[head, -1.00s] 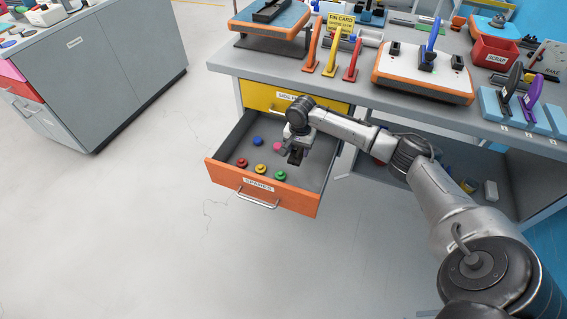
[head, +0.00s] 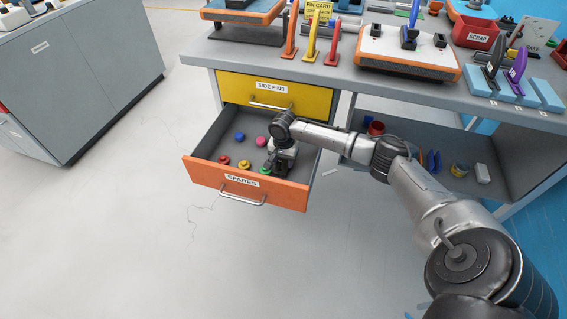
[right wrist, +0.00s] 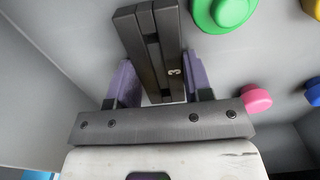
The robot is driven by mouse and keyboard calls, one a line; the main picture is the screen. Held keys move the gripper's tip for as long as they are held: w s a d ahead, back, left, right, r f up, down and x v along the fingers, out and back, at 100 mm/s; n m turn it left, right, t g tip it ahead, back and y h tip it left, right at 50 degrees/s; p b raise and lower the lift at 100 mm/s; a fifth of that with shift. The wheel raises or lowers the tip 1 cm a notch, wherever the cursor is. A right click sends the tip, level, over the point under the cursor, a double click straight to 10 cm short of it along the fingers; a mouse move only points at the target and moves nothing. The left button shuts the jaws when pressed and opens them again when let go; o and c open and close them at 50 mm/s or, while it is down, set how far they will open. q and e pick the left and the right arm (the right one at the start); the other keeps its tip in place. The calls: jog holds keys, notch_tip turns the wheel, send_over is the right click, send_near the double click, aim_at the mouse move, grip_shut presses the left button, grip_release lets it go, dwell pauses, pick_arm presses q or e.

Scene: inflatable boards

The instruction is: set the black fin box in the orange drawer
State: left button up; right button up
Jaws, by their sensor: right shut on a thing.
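The orange drawer (head: 285,193), labelled SPARES, stands pulled out below the yellow one. My right gripper (head: 277,165) is inside it, low at its right side, pointing down. In the right wrist view my right gripper (right wrist: 160,80) is shut on the black fin box (right wrist: 133,38), a dark slotted bar marked 3, between its purple-grey fingers. The box is over the grey drawer floor; I cannot tell whether it touches it. In the head view the gripper mostly hides the box. My left gripper is not in view.
Several coloured knobs lie in the drawer, among them a red one (head: 224,160), a blue one (head: 239,136) and a green one (head: 265,171) close to my gripper. The yellow SIDE FINS drawer (head: 310,98) is shut. The workbench top (head: 345,82) overhangs behind.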

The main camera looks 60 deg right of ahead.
aim_at(283, 163)
jog(key=shift+r, duration=0.1)
jog(key=o, duration=1)
jog(key=shift+c, duration=0.2)
notch_tip(283, 163, up, 12)
jog(key=p, duration=0.8)
jog(key=shift+a, duration=0.1)
